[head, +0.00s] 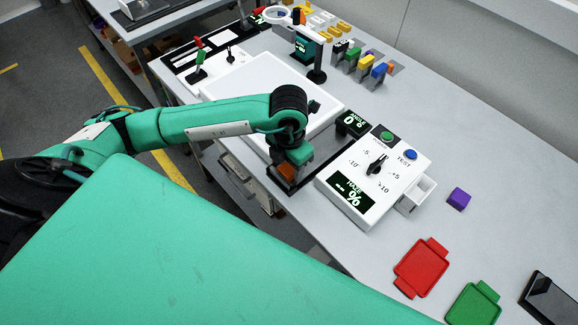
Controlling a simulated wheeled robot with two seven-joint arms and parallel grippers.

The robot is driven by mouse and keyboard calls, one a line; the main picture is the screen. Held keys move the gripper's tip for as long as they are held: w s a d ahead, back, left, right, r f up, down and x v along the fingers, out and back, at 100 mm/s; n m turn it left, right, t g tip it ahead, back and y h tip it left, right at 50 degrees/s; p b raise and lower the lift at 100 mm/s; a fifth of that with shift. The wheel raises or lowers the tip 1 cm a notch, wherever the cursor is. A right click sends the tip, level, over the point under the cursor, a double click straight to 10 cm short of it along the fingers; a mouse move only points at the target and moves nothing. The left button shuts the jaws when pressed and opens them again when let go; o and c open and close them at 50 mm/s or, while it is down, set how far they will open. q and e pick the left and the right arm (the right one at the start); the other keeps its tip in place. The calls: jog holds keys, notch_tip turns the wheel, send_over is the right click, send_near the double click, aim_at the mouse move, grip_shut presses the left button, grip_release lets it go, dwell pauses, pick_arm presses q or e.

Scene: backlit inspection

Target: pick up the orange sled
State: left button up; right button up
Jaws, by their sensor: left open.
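An orange piece (287,171), which looks like the orange sled, shows in the head view just under my left gripper (289,178), at the near edge of the white light panel. Only a small part of it shows, because the gripper and wrist cover the rest. My left gripper points down over it with its jaws open. I cannot tell whether the fingers stand around the piece or touch it. My right gripper is not in view.
A white control box (340,195) with a dial and buttons stands right of the gripper. The light panel (235,85) lies behind my forearm. A purple cube (459,199), a red tray (421,268) and a green tray (473,304) lie at right. Several coloured blocks stand at the back.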

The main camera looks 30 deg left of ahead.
pick_arm(q)
jog(key=shift+f, duration=0.2)
jog(key=c, duration=0.8)
jog(key=shift+o, duration=0.2)
jog(key=shift+r, duration=0.15)
